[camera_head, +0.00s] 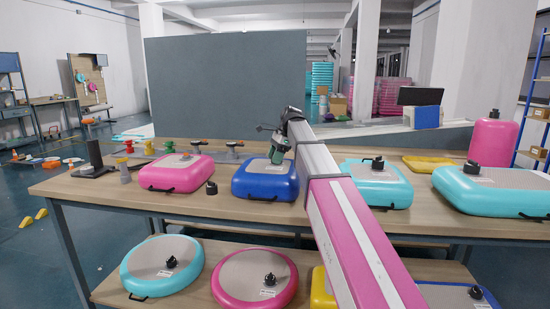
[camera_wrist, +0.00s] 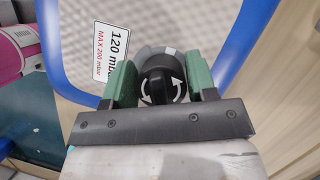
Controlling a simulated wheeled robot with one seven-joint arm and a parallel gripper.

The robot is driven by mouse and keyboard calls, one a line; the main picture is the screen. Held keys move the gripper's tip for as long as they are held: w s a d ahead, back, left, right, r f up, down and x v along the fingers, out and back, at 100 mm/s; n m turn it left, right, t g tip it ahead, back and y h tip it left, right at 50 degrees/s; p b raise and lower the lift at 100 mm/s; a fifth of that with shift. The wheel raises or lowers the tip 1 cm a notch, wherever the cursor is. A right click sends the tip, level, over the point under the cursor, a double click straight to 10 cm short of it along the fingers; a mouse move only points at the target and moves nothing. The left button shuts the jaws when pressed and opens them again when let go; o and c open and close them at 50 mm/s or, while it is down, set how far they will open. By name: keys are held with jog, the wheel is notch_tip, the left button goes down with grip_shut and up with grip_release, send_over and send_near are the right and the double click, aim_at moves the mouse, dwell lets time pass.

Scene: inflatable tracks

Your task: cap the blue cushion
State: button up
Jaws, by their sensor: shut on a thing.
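The blue cushion (camera_head: 262,184) lies on the table with a grey top, between a pink cushion and a turquoise one. My gripper (camera_head: 277,155) reaches down over its top. In the wrist view, my gripper (camera_wrist: 163,85) has its two green fingers closed on a round black cap (camera_wrist: 160,84) with white turning arrows. The cap is at or just over a grey ring on the cushion top, beside a white label (camera_wrist: 113,55) reading 120 mbar, MAX 200 mbar. I cannot tell whether the cap is seated. The cushion's blue rim (camera_wrist: 245,40) shows too.
A loose black cap (camera_head: 211,188) stands on the table between the pink cushion (camera_head: 172,174) and the blue one. Turquoise cushions (camera_head: 480,190) are at right. Colored valve tools (camera_head: 168,147) stand behind. More cushions (camera_head: 255,277) lie on the lower shelf.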

jog(key=o, duration=1)
